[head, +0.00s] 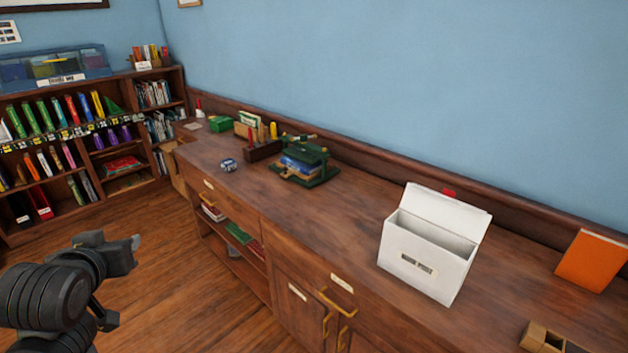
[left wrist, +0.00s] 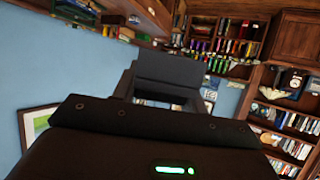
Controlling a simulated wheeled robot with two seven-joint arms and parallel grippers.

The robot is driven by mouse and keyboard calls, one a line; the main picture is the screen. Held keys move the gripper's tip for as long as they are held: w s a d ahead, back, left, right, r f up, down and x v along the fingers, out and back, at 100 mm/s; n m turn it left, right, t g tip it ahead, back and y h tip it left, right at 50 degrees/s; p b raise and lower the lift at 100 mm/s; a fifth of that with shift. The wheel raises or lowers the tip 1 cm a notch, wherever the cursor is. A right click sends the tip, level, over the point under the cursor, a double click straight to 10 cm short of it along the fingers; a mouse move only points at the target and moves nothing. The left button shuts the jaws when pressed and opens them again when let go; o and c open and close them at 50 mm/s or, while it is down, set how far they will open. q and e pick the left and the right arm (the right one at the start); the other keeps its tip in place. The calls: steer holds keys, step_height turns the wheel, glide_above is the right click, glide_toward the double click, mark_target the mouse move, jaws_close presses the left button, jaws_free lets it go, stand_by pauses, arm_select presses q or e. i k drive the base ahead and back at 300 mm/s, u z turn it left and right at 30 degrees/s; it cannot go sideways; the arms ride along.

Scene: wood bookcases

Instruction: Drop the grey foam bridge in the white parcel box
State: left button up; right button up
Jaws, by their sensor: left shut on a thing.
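The white parcel box (head: 412,266) stands on the wood counter, right of the middle of the head view, with its lid raised at the back and its top open. My left gripper (head: 130,252) is at the left of the head view, over the floor in front of the counter and well away from the box. It is shut on the grey foam bridge (left wrist: 168,67), a dark grey piece in the left wrist view. In the head view only a small grey end of it (head: 136,242) shows at the fingertips. My right gripper is out of view.
The counter (head: 345,215) is clear left of the box. A green device with books (head: 303,166), a tape roll (head: 228,165) and a pen holder (head: 262,150) stand farther left. An orange book (head: 592,260) leans at the right. A bookcase (head: 75,145) fills the far left.

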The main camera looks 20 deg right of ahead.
mark_target(414, 262)
steer(key=u, duration=0.15)
steer(key=k, duration=0.2)
steer(key=z, duration=1.9)
